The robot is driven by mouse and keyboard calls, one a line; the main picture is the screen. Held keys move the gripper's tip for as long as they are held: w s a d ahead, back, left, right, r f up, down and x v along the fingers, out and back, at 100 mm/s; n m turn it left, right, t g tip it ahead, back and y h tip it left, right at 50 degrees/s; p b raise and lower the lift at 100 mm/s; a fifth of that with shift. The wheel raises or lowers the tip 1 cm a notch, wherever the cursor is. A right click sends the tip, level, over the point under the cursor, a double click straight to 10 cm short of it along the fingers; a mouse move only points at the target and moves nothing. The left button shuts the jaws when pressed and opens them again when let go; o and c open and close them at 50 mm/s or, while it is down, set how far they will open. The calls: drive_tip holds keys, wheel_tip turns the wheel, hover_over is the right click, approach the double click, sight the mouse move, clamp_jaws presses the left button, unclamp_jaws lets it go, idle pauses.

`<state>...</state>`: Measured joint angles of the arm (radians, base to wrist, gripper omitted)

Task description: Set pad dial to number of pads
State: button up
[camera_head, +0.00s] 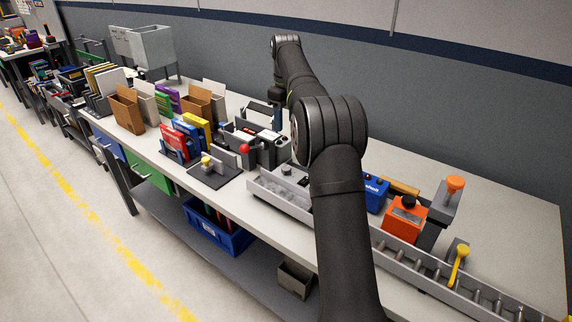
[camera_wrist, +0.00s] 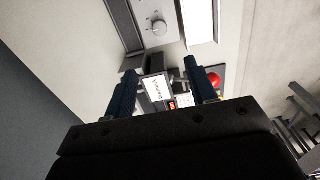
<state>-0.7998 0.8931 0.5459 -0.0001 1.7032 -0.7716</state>
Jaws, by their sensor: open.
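My gripper shows in the wrist view (camera_wrist: 162,88) with two dark blue fingertips spread apart and nothing held between them. A round grey dial (camera_wrist: 158,28) with a pointer mark sits on a grey plate beyond the fingertips, apart from them. In the head view a small grey knob (camera_head: 286,170) near the roller track's left end looks like this dial; its setting is too small to read. In the head view the gripper (camera_head: 276,118) hangs over the bench, small and dark. I cannot tell which objects are the pads.
Beyond the fingers are a dark device with a white label (camera_wrist: 158,88) and a red ball knob (camera_wrist: 214,79). A roller track (camera_head: 470,293) runs along the bench front. Orange (camera_head: 403,222) and blue boxes stand behind it. Folders and books crowd the left; the far right bench is clear.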

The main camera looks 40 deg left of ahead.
sight(286, 168)
wheel_tip(286, 168, down, 17)
drive_tip(key=shift+f, duration=0.1)
idle(0.3)
drive_tip(key=shift+c, duration=0.2)
drive_tip(key=c, duration=0.9)
